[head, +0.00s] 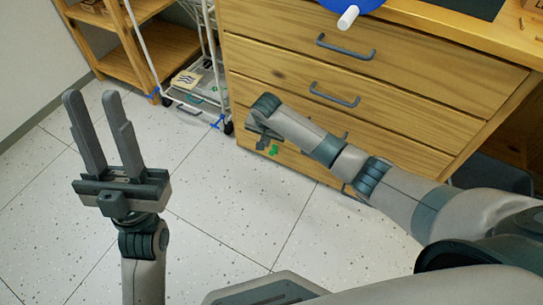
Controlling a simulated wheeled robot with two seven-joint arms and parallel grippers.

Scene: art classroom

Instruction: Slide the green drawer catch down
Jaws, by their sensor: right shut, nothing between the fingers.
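The green drawer catch (273,151) is a small green piece low on the left part of the wooden drawer cabinet (300,71). My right gripper (262,143) is at its left, very close to it, and its fingers are small and partly hidden by the wrist. I cannot tell whether they touch the catch. My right arm hides much of the lower drawers. My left gripper (90,128) points up over the floor at the left, with its two fingers apart and nothing between them.
The cabinet front has blue-grey drawer handles (346,47). A white wire cart (190,100) stands left of it, and a wooden shelf (135,40) stands farther left. A blue round object with a white peg (348,17) is at the cabinet top. The speckled floor (230,210) is clear.

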